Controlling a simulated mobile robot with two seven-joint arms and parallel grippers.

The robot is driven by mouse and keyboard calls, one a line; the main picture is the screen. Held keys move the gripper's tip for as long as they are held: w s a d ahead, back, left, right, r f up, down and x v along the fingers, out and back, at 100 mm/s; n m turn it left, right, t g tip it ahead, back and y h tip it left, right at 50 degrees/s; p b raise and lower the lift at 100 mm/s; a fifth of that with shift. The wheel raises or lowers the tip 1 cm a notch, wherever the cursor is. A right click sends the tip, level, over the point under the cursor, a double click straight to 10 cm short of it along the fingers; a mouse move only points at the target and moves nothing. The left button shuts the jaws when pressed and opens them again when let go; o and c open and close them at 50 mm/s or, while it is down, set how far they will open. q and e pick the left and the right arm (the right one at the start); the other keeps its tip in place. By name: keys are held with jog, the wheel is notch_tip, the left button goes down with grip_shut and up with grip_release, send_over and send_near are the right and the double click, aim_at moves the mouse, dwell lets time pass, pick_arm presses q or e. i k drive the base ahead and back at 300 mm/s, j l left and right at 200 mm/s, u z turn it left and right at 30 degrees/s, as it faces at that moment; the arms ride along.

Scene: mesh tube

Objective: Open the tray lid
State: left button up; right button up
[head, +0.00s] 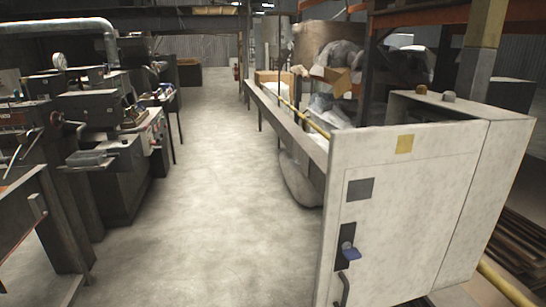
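I cannot make out a tray with a lid for certain. A small dark flat piece (92,158), perhaps a tray, juts from the front of a machine (125,175) on the left. A large pale cabinet (400,215) stands close on the right. Its front has a dark latch plate with a blue tab (351,253) and a dark curved handle (343,287) at the lower left. The cabinet's front looks shut. Neither of my grippers is in view.
A clear concrete aisle (215,200) runs away down the middle. Metal machines and benches line its left. A long rail or beam (290,118) and a yellow pipe (305,119) run along its right, with a pale sack (297,180) low beside the cabinet.

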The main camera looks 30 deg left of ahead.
aim_at(301, 159)
jog(key=i+j+u, duration=0.35)
jog(key=i+j, duration=1.6)
jog(key=i+j+z, duration=0.1)
jog(key=z, duration=0.6)
jog(key=i+j+z, duration=0.45)
jog(key=j, duration=0.2)
jog(key=j+z, duration=0.2)
jog(key=j, duration=0.15)
jog(key=i+j+z, duration=0.2)
jog(key=j, duration=0.2)
jog(key=j+z, duration=0.25)
jog(key=j, duration=0.15)
